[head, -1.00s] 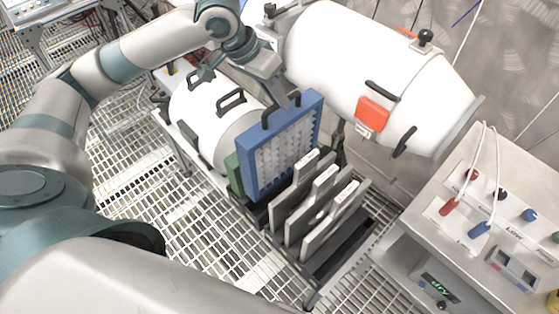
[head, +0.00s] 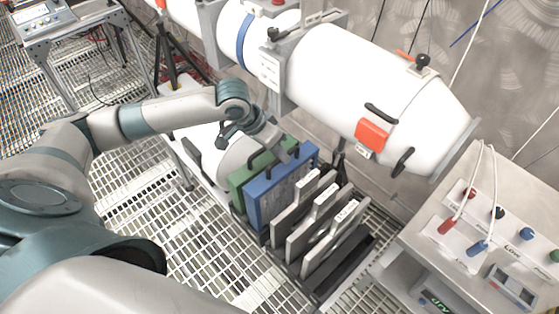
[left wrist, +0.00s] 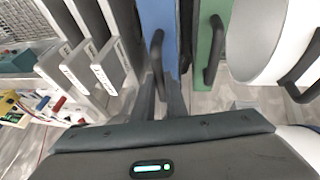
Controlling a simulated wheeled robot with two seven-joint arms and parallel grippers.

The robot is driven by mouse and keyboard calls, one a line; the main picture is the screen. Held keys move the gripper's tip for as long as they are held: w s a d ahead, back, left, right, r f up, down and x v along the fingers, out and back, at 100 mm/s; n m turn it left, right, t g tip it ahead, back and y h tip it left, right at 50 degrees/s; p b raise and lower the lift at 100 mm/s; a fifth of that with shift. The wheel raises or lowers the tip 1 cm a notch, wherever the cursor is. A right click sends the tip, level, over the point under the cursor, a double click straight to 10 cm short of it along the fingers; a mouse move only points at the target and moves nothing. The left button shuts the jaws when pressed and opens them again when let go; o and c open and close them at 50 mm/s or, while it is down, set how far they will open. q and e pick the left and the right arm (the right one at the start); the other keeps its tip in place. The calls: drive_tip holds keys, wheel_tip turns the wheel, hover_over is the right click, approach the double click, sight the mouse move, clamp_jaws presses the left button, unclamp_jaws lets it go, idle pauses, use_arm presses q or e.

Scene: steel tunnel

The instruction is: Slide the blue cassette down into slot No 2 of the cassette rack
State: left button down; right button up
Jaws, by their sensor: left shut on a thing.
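The blue cassette (head: 280,191) stands upright low in the cassette rack (head: 345,268), between the green cassette (head: 238,186) and the nearest grey cassette. Its lower edge is hidden behind the rack and neighbouring cassette, so I cannot tell how deep it sits. My left gripper (head: 284,153) is at its top edge, shut on its dark handle. In the left wrist view the blue cassette (left wrist: 158,18) and its handle (left wrist: 157,58) lie ahead of the fingers (left wrist: 168,98), with the green cassette (left wrist: 212,40) just beside it. My right gripper is not in view.
Three grey cassettes (head: 312,220) stand in the rack to the right of the blue one. A large white cylinder (head: 370,85) lies behind the rack. A bench with leads and meters (head: 490,230) stands at right. Grating floor (head: 190,245) is free at left.

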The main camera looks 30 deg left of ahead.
sight(280, 168)
use_arm(q)
drive_tip(key=shift+f+p, duration=0.45)
drive_tip(key=shift+f, duration=1.4)
drive_tip(key=c, duration=1.8)
unclamp_jaws()
drive_tip(key=shift+f, duration=0.15)
drive_tip(key=shift+o, duration=0.2)
